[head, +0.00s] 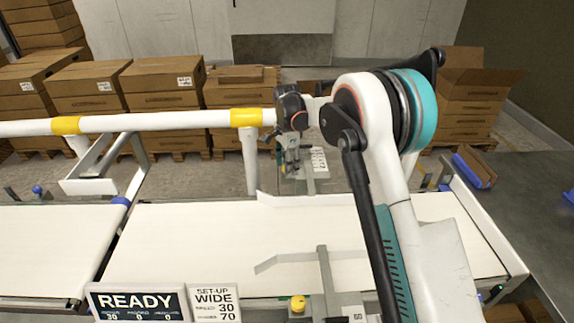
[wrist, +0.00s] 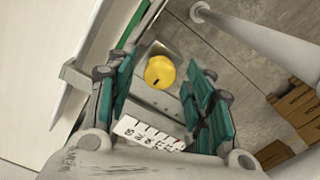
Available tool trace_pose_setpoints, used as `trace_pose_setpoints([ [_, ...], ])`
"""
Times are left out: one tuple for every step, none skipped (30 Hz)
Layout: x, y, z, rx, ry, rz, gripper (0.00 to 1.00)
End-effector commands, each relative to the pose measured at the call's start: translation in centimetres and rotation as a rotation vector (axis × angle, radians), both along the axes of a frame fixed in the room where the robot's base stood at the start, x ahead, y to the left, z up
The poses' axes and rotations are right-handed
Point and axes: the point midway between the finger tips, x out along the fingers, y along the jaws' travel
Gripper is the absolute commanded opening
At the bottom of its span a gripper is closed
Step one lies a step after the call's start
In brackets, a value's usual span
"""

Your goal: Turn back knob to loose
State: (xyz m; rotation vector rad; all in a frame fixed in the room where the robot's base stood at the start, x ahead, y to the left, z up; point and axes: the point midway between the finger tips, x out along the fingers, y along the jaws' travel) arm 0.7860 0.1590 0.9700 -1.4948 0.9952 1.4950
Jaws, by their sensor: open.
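The back knob (wrist: 160,72) is yellow and round with a short dark mark on its lower edge, and sits on a grey metal plate (wrist: 142,94) in the wrist view. My gripper (wrist: 160,92) is open, with one green-padded finger on each side of the knob and a gap on both sides. In the head view my gripper (head: 291,163) hangs over the far edge of the belt, and the back knob is hidden there. A white numbered scale (wrist: 148,133) lies near the knob; it also shows in the head view (head: 319,160).
The front yellow knob (head: 298,303) sits by the near guide rail (head: 326,275). The white belt (head: 210,235) is empty. A white rail with yellow bands (head: 180,121) runs behind it. The display (head: 138,303) reads READY, and the set-up card (head: 215,303) reads WIDE, 30, 70.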

Motion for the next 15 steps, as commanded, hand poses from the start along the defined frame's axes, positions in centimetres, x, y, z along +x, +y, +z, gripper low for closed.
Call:
trace_pose_setpoints([
  [0.00,0.00,0.01,0.000,0.000,0.000,0.48],
  [0.00,0.00,0.01,0.000,0.000,0.000,0.48],
  [0.00,0.00,0.02,0.000,0.000,0.000,0.48],
  [0.00,0.00,0.02,0.000,0.000,0.000,0.48],
  [0.00,0.00,0.02,0.000,0.000,0.000,0.46],
  [0.00,0.00,0.02,0.000,0.000,0.000,0.36],
  [0.00,0.00,0.03,0.000,0.000,0.000,0.30],
  [0.00,0.00,0.03,0.000,0.000,0.000,0.23],
  [0.00,0.00,0.03,0.000,0.000,0.000,0.14],
  [0.00,0.00,0.03,0.000,0.000,0.000,0.07],
  [0.00,0.00,0.03,0.000,0.000,0.000,0.03],
  [0.00,0.00,0.03,0.000,0.000,0.000,0.03],
  [0.00,0.00,0.03,0.000,0.000,0.000,0.03],
  [0.00,0.00,0.03,0.000,0.000,0.000,0.03],
  [0.01,0.00,0.03,0.000,0.000,0.000,0.03],
])
